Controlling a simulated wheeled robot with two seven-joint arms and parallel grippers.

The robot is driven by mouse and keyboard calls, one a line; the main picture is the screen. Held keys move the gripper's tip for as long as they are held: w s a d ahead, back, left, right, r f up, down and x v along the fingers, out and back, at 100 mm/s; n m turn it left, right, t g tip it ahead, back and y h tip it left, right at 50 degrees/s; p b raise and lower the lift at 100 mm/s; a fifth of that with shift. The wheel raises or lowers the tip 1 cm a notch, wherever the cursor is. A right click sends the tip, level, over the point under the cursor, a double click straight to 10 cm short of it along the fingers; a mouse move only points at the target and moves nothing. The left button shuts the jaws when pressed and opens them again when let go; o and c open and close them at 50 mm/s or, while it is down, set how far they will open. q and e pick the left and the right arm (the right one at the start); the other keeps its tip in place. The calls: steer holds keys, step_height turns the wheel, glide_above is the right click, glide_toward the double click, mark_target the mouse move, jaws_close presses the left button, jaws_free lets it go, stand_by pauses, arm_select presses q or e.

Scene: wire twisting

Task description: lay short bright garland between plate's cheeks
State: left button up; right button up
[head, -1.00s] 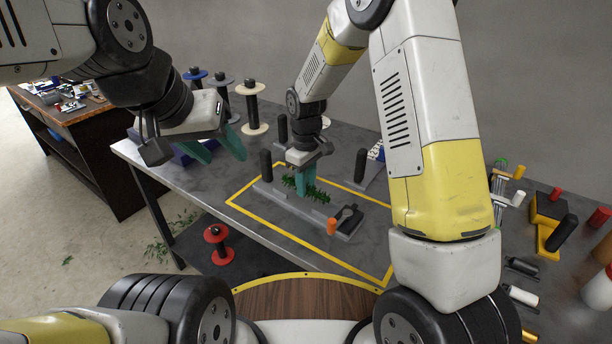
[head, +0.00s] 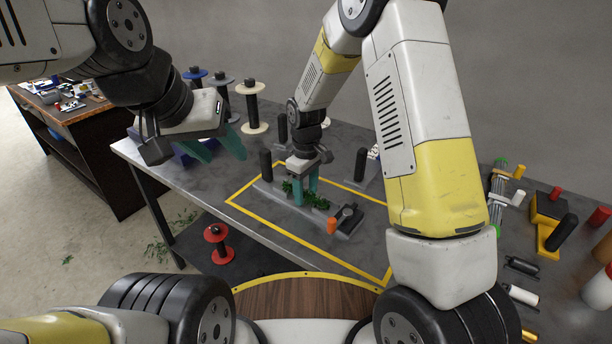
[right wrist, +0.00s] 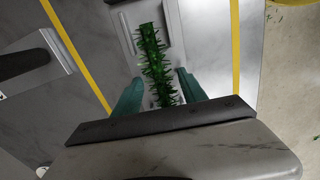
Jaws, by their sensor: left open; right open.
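The short bright green garland (head: 317,201) lies along the grey plate (head: 341,235) on the table. In the right wrist view the garland (right wrist: 153,62) runs lengthwise on the plate (right wrist: 181,45), between raised strips at its sides. My right gripper (head: 305,192) is open, its teal fingers low over the plate, one on each side of the garland. The same gripper (right wrist: 155,92) shows in the right wrist view with the garland between its spread fingers. These fingers hide part of the garland in the head view. My left gripper (head: 220,150) is open and empty above the table's left part.
A black post (head: 266,165) stands by the plate's far left end, and an orange-tipped clamp (head: 332,225) is at its near right end. A yellow outline (head: 258,222) surrounds the plate. Spools (head: 252,106) stand behind. Tools and yellow blocks (head: 548,222) lie on the right.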

mark_target(306, 192)
step_height(306, 192, up, 12)
steer(key=s+d+r+m+t+y, duration=0.1)
steer(key=s+d+r+m, duration=0.1)
steer(key=s+d+r, duration=0.3)
steer(key=s+d+r+m+t+y, duration=0.1)
steer(key=s+d+r+m+t, duration=0.2)
steer(key=r, duration=0.5)
steer(key=s+d+r+m+t, duration=0.1)
steer(key=s+d+m, duration=0.1)
steer(key=s, duration=0.5)
steer(key=s+d+r+m+t, duration=0.1)
steer(key=s+d+m, duration=0.1)
steer(key=s+d, duration=0.2)
steer(key=s, duration=0.3)
steer(key=shift+r+m, duration=0.3)
steer(key=shift+m, duration=0.1)
